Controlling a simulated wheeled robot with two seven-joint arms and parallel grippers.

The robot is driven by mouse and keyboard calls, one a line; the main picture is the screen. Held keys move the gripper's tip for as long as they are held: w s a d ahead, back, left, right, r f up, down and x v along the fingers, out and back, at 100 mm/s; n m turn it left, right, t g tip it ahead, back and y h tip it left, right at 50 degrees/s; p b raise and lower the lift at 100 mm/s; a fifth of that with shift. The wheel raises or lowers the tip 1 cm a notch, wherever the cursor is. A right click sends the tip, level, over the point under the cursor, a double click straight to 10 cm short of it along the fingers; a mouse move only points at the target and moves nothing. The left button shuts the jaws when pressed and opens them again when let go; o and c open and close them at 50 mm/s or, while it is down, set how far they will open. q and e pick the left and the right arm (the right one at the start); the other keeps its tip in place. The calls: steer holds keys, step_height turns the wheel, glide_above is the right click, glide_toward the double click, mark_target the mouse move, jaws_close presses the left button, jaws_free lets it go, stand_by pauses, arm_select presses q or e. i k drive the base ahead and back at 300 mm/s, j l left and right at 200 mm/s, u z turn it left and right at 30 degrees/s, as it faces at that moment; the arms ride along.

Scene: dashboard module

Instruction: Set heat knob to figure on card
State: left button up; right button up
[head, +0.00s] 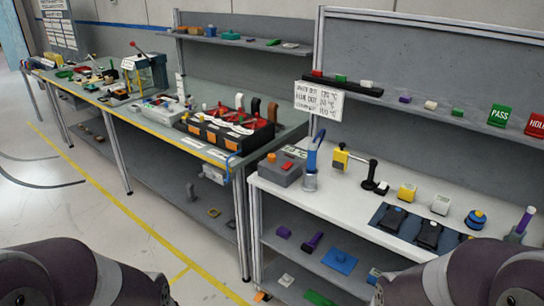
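A white card (319,101) with several lines of dark print hangs at the left end of the right bench's upper shelf. Its lines seem to end in °C figures, too small to read surely. A grey box (281,169) with a red part and a small pale display stands at the left end of the white bench top. I cannot make out a heat knob on it. A blue-handled tool (313,160) stands upright beside the box. Neither gripper is in view; only parts of my arms show at the bottom corners.
The white bench top (335,192) carries a yellow-headed jointed arm (341,157), a yellow block (407,193) and a dark mat (382,231). On the left, a long bench holds an orange-and-black crate (222,134). Open floor (70,230) lies in front of it.

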mark_target(271, 158)
steer(key=i+j+z, duration=0.15)
steer(key=i+j, duration=0.15)
steer(key=i, duration=0.15)
steer(key=i+j+z, duration=0.15)
steer(key=i+j, duration=0.15)
steer(key=i, duration=0.1)
